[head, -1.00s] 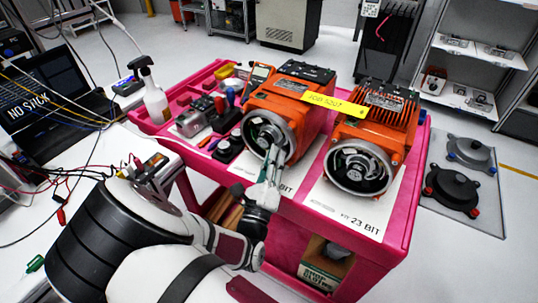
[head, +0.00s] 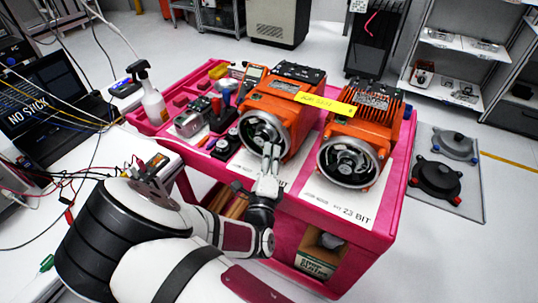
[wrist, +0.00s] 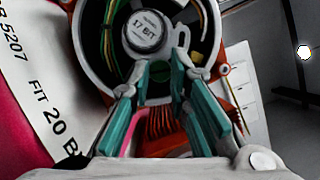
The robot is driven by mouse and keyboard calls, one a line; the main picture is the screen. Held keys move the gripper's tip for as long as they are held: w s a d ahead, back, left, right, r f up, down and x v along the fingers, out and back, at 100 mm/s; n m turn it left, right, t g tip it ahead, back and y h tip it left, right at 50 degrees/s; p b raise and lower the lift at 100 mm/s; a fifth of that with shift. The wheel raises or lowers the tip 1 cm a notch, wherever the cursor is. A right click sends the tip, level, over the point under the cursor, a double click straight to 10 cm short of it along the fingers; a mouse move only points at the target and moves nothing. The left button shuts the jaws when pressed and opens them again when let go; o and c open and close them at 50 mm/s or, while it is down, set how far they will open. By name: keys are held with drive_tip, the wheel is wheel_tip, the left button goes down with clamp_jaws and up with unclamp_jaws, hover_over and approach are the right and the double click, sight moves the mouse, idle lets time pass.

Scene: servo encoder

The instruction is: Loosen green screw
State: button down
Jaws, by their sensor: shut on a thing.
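The left orange servo motor (head: 285,105) stands on the pink cart with its round silver end open to the front. In the wrist view, a round silver encoder cap (wrist: 146,32) marked 17 BIT sits inside the opening, with coloured wires at both sides. My gripper (head: 270,152) reaches the lower right of that opening. In the wrist view, its teal-padded fingers (wrist: 159,75) close in just below the cap. A small dark green part (wrist: 158,92) shows between the fingers and seems to be the green screw; the fingertips hide much of it.
A second orange motor (head: 362,125) stands to the right, above a sheet marked 23 BIT (head: 350,211). A yellow tag (head: 328,102) spans both motors. Tools and a spray bottle (head: 148,92) are at the left.

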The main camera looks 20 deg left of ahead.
drive_tip(key=c, duration=1.5)
unclamp_jaws()
drive_tip(key=v, duration=0.7)
drive_tip(key=shift+s, duration=0.25)
drive_tip(key=shift+d, duration=0.1)
